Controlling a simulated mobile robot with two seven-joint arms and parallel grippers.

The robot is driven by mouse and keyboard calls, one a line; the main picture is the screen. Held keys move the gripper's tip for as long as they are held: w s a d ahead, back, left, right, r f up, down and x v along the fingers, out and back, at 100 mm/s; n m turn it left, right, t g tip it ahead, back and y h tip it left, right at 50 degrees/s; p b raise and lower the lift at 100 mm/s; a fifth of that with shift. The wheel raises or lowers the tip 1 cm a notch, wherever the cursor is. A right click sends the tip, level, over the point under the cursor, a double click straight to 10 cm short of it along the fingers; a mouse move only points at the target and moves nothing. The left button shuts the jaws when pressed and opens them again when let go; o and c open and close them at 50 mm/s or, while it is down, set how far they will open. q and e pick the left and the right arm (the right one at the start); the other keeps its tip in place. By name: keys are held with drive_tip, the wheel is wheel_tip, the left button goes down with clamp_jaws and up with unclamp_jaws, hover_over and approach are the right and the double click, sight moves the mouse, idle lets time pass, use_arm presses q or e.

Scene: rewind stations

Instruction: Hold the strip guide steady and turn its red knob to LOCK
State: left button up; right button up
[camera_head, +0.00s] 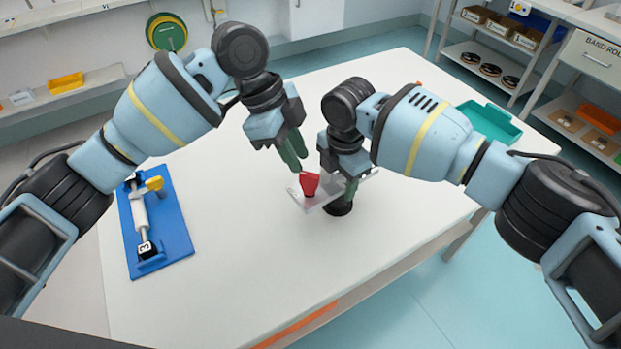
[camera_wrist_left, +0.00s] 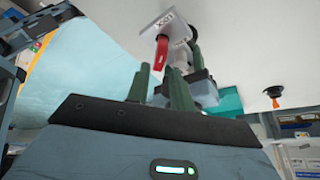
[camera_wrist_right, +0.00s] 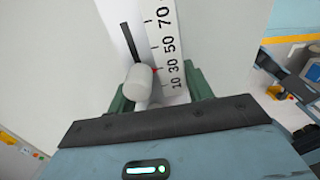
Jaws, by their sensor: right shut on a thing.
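The strip guide (camera_head: 330,196) is a pale plate above the table, with the red knob (camera_head: 309,184) at its near left end. In the left wrist view, the knob (camera_wrist_left: 162,52) shows as a red handle beside a small printed label, just beyond the fingertips. My left gripper (camera_head: 296,160) is open and empty, just above the knob. My right gripper (camera_head: 346,188) is shut on the strip guide at its right part. The right wrist view shows the guide's printed scale (camera_wrist_right: 165,45) and a white cylinder (camera_wrist_right: 138,82) between the fingers. Where the knob points is unclear.
A blue fixture (camera_head: 172,228) with a yellow-handled roller stands on the table at left. A teal tray (camera_head: 490,122) lies at the back right. Shelves (camera_head: 500,52) with boxes stand behind. The front of the white table (camera_head: 230,290) is clear.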

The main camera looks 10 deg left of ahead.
sight(307, 174)
use_arm(q)
drive_tip(key=x, duration=0.7)
drive_tip(key=shift+f, duration=0.2)
clamp_jaws()
